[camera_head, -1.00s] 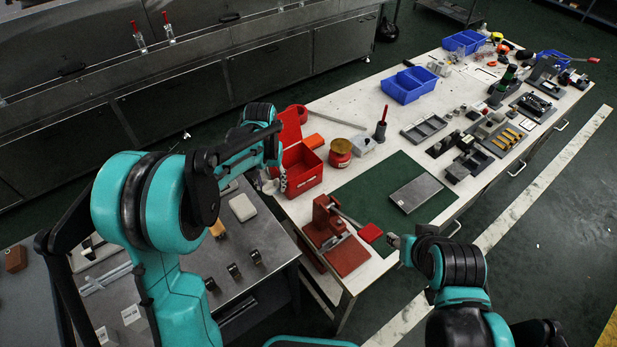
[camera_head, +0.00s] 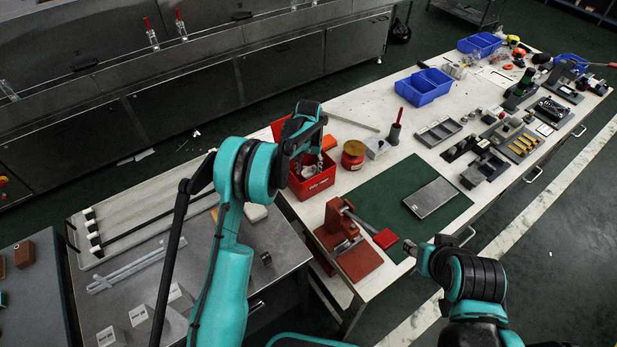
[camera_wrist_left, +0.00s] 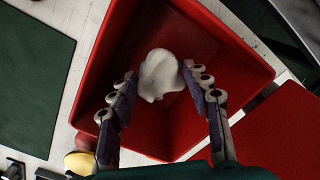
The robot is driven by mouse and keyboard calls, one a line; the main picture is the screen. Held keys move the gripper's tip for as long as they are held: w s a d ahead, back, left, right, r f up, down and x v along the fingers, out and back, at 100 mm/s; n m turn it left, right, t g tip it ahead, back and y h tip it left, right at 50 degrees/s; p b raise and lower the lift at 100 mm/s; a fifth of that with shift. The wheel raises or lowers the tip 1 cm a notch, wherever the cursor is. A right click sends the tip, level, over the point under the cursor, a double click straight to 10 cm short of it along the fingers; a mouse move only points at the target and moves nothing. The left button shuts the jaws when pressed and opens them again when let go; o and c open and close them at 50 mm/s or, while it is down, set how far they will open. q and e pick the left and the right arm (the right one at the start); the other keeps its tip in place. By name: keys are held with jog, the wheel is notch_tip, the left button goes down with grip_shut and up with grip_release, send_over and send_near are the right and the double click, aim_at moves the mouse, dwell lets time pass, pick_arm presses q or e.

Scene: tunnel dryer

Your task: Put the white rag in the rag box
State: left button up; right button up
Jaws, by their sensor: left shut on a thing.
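The white rag (camera_wrist_left: 160,76) is a crumpled, pale lump held between the fingertips of my left gripper (camera_wrist_left: 157,84) in the left wrist view. The red rag box (camera_wrist_left: 225,48) lies open beneath them, and the rag appears within its outline; how high it is above the floor of the box I cannot tell. In the head view my left gripper (camera_head: 306,165) is at the open red box (camera_head: 318,184), and my arm partly hides the box. My right gripper (camera_head: 411,247) is near the front table edge, small and unclear, away from the box.
A red can (camera_head: 353,155) stands right of the box. A red press (camera_head: 345,240) stands in front, beside a green mat (camera_head: 397,200) with a metal plate (camera_head: 430,197). Blue bins (camera_head: 422,87) and several parts fill the far table.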

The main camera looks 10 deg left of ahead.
aim_at(309, 175)
pick_arm(q)
notch_tip(309, 175, down, 4)
jog(key=shift+r+b, duration=0.1)
jog(key=shift+b, duration=0.35)
jog(key=o, duration=1.2)
